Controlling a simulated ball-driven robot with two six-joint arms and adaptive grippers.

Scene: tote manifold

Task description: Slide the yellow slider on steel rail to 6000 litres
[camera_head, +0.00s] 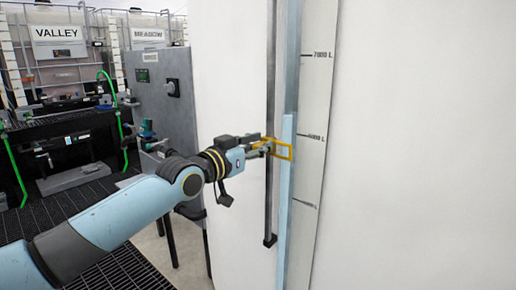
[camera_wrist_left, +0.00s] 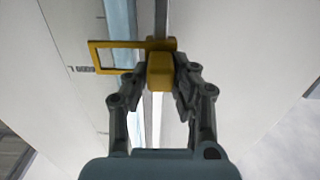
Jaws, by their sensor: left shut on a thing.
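The yellow slider (camera_head: 291,152) sits on the dark steel rail (camera_head: 270,95) on a tall white tank. Its open rectangular frame reaches right over the light blue level strip (camera_head: 286,200) toward the scale (camera_head: 320,100). The frame is at about the 6000 L mark, slightly below it in the head view. My left gripper (camera_head: 266,147) is shut on the slider. In the left wrist view the slider's block (camera_wrist_left: 160,72) is between the fingertips (camera_wrist_left: 161,85), and its frame (camera_wrist_left: 112,43) extends left beside a scale label. My right gripper is not in view.
The scale shows 7000 L above and an unreadable mark below. The rail ends in a dark stop (camera_head: 270,241) lower down. A grey cabinet (camera_head: 160,95) stands left of the tank, with caged totes labelled VALLEY (camera_head: 58,40) and MEADOW (camera_head: 148,35) behind. Clear tank wall lies right.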

